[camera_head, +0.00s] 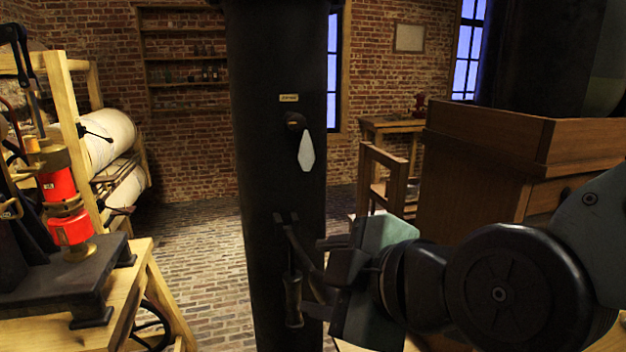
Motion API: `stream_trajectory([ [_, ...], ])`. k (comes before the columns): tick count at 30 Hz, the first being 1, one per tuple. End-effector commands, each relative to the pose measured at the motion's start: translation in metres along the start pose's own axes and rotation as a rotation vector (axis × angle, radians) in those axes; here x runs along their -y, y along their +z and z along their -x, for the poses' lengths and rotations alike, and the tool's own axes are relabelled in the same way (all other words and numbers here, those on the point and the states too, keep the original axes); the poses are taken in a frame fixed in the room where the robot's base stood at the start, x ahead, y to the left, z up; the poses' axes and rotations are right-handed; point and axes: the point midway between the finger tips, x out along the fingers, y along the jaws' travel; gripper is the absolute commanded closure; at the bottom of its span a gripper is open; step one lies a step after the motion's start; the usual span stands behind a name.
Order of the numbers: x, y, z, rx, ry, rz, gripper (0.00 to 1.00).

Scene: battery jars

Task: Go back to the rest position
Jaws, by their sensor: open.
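My gripper (320,278) is at the lower middle, at the end of my dark arm, which comes in from the right. Its jaws are open and point left at a tall black column. A dark lever with a hanging handle (293,300) is on the column, just left of the jaws. I cannot tell whether the jaws touch the lever. No object shows clearly between the fingers.
The black column (262,200) stands in the middle. A wooden bench (165,300) with red and brass apparatus (65,205) is at left. A wooden cabinet (480,140) stands close behind my arm at right. Brick floor (200,250) is clear between bench and column.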

Motion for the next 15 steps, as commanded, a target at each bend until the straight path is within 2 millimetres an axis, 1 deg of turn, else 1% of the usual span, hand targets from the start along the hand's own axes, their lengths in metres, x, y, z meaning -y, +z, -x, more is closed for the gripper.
stream_trajectory([
  [1,0.016,0.011,-0.003,0.03,-0.081,-0.076,0.44],
  [3,0.04,0.027,-0.001,0.098,-0.204,-0.201,0.44],
  [5,0.059,0.043,0.004,0.181,-0.298,-0.307,0.44],
  [6,0.071,0.054,0.008,0.248,-0.354,-0.376,0.44],
  [9,0.096,0.084,0.025,0.441,-0.455,-0.537,0.44],
  [12,0.111,0.111,0.045,0.637,-0.5,-0.663,0.44],
  [15,0.119,0.13,0.063,0.794,-0.506,-0.748,0.44],
])
